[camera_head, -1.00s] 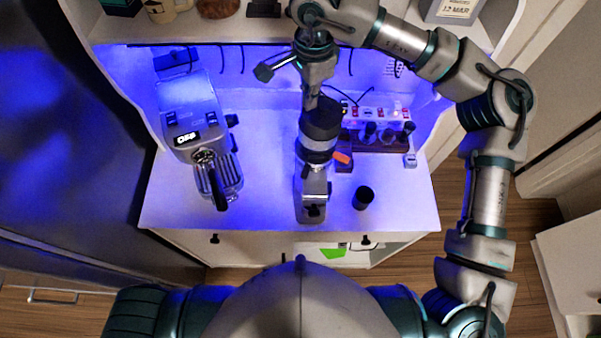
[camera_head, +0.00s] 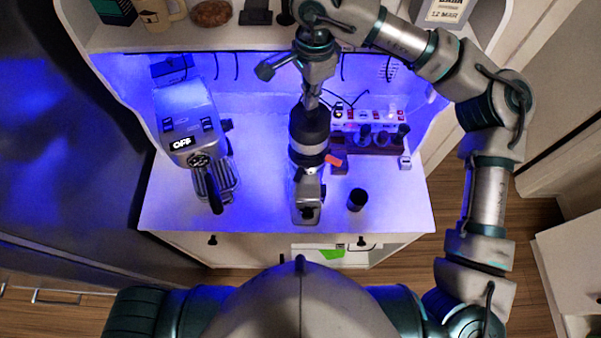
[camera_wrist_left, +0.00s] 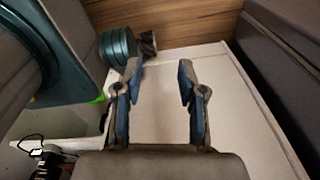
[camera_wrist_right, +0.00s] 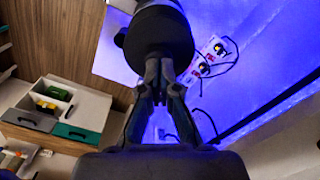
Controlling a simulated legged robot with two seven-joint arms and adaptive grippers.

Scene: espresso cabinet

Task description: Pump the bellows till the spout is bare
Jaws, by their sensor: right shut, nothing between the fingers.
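The grinder (camera_head: 308,190) stands in the middle of the counter, with the dark bellows (camera_head: 310,127) on top and a pale band below it. The bellows shows large in the right wrist view (camera_wrist_right: 158,35). My right gripper (camera_head: 311,100) is above the bellows, shut and empty, with its fingertips (camera_wrist_right: 160,68) at or very near its top; I cannot tell whether they press. The spout, at the grinder's low front, is too small to tell whether grounds cling to it. My left gripper (camera_wrist_left: 158,72) is open and empty, away from the grinder.
The espresso machine (camera_head: 190,125) stands left of the grinder, its display reading OFF. A dark cup (camera_head: 357,200) stands right of the grinder, with a rack (camera_head: 372,142) and a power strip (camera_head: 370,116) behind. A shelf (camera_head: 220,40) overhangs the back. The counter's front left is clear.

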